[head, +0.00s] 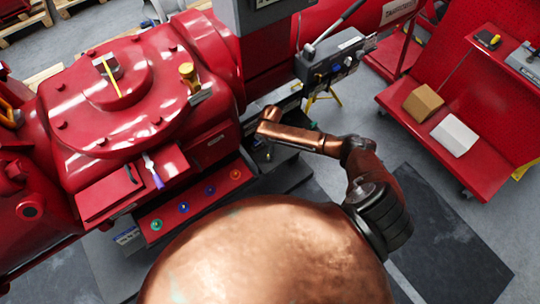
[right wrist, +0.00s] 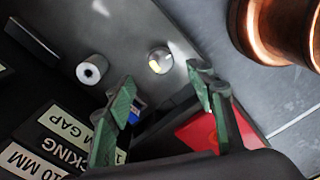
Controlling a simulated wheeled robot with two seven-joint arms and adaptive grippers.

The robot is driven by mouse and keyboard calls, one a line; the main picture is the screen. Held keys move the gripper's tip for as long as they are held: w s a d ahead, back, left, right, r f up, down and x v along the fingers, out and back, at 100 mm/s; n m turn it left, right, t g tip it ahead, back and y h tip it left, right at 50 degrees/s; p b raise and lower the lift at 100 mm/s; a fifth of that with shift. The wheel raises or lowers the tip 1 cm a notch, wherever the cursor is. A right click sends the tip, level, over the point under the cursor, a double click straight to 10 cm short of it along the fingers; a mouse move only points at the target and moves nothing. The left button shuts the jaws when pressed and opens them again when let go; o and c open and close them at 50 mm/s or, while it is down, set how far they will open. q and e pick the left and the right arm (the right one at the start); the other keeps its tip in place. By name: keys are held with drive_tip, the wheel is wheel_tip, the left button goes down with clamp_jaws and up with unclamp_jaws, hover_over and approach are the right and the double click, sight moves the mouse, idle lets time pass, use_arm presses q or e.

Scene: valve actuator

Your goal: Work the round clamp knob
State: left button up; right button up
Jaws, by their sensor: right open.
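In the right wrist view my right gripper (right wrist: 164,84) is open, with green pads on its fingers and nothing held between them. A small round shiny metal piece (right wrist: 160,60) sits on a grey plate just beyond the gap between the fingertips. It may be the round clamp knob, but I cannot tell for sure. A pale hollow cylinder (right wrist: 91,70) stands to the left of the left finger. In the head view my right arm reaches to the red machine's right side, and the gripper's fingers are hidden there. My left gripper is not in view.
The red machine (head: 130,115) fills the left, with a brass knob (head: 187,72) on top and several coloured buttons on its front ledge (head: 200,205). A control block with a lever (head: 335,60) stands behind my arm. A red cart (head: 475,165) carries boxes at right. Labels (right wrist: 65,155) show lower left.

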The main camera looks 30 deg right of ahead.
wheel_tip(320, 180, down, 7)
drive_tip(key=shift+a+f+b, duration=0.1)
drive_tip(key=shift+b, duration=0.4)
drive_tip(key=c, duration=1.2)
